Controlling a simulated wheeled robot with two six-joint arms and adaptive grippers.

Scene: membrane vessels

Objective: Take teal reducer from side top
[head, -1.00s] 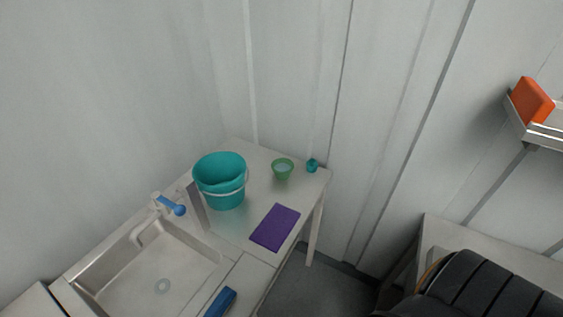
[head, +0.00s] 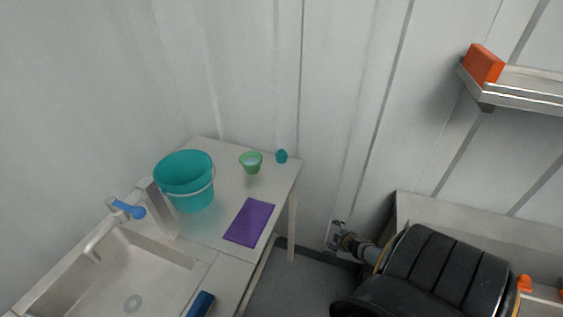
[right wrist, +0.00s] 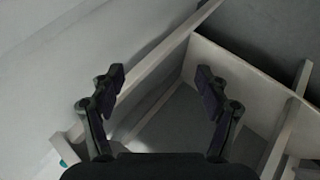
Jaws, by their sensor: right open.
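The teal reducer (head: 281,156) is a small teal piece standing on the white side top (head: 225,230), near its far right corner. In the head view my right gripper (head: 336,236) is small, low and to the right of the side top, apart from the reducer. In the right wrist view my right gripper (right wrist: 160,85) is open, with nothing between its fingers. A teal patch shows at the left edge of that view; I cannot tell what it belongs to. My left gripper is not in view.
A green bowl (head: 251,162) stands left of the reducer. A teal bucket (head: 187,190) and a purple mat (head: 249,222) are also on the side top. The sink (head: 130,275) with a blue-handled tap (head: 127,208) is at left. An orange block (head: 484,64) sits on a wall shelf (head: 530,92).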

